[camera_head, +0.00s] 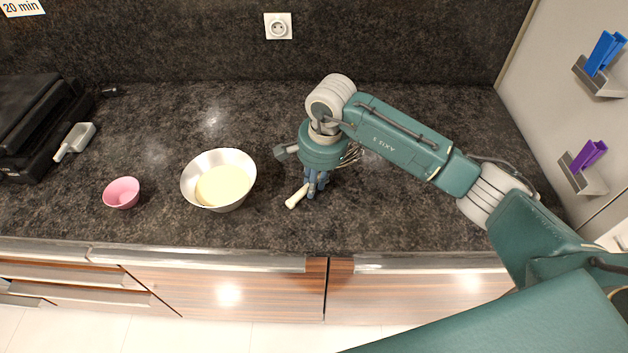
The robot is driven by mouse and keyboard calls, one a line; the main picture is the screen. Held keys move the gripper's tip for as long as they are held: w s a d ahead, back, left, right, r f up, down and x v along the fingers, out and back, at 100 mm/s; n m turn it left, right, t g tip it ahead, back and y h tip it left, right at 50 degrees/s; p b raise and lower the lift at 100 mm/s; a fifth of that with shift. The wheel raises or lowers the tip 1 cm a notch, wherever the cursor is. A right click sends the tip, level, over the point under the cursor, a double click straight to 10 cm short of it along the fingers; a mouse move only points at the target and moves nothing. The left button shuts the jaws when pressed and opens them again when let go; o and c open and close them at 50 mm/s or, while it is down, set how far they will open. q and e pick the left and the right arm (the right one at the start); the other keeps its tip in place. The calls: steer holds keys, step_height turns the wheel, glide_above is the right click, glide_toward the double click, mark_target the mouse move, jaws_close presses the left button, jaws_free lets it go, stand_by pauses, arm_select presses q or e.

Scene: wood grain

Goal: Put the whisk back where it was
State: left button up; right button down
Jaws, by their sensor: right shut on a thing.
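The whisk has a cream handle (297,197) and thin wire loops (351,154). It lies at a slant under my right gripper, on or just above the dark countertop; I cannot tell whether it touches. My right gripper (313,190) points down and is shut on the whisk around its middle, which the fingers and wrist hide. A metal bowl (241,165) with pale yellow batter (222,187) stands to the left of the gripper, apart from it. My left gripper is not in view.
A pink bowl (122,193) stands left of the metal bowl. A black appliance (30,125) and a white scoop (76,140) are at the far left. Blue (604,53) and purple (589,155) clips sit in holders on the right wall. The counter behind the bowls is clear.

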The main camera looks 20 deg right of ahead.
steer(key=c, duration=1.6)
jaws_free()
steer(key=shift+o, duration=0.2)
steer(key=shift+r, duration=0.1)
steer(key=shift+d+r, duration=0.1)
steer(key=shift+r, duration=0.2)
step_height(320, 180, up, 11)
steer(key=s+b, duration=0.1)
steer(key=b, duration=0.2)
steer(key=shift+s+d, duration=0.25)
steer(key=shift+d, duration=0.2)
